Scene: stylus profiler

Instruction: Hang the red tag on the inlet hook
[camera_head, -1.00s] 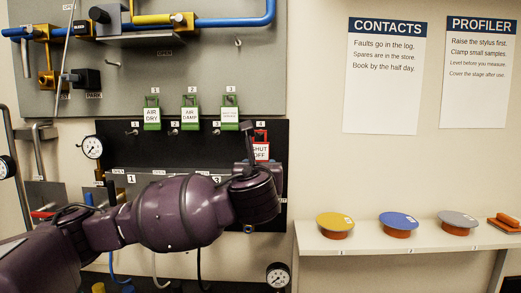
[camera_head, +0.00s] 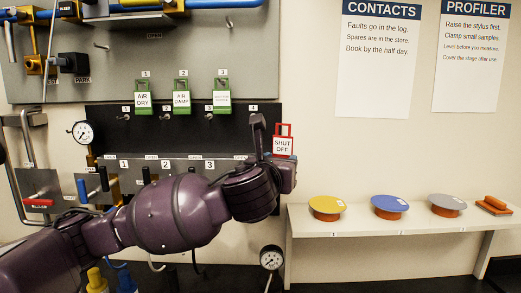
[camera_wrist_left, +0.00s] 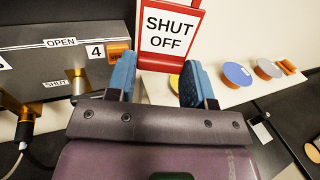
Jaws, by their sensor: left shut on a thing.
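The red tag (camera_head: 283,145), with a white SHUT OFF label, is held upright by my left gripper (camera_head: 284,164), to the right of the black tag board. In the left wrist view the red tag (camera_wrist_left: 170,32) rises beyond the blue fingertips of the left gripper (camera_wrist_left: 160,82), which are shut on its lower part. Two bare hooks stick out of the grey upper panel, a left hook (camera_head: 101,46) and a right hook (camera_head: 229,22). I cannot read which is the inlet hook. My right gripper is not in view.
Position 4 has no tag. A shelf (camera_head: 320,225) with coloured discs stands at right.

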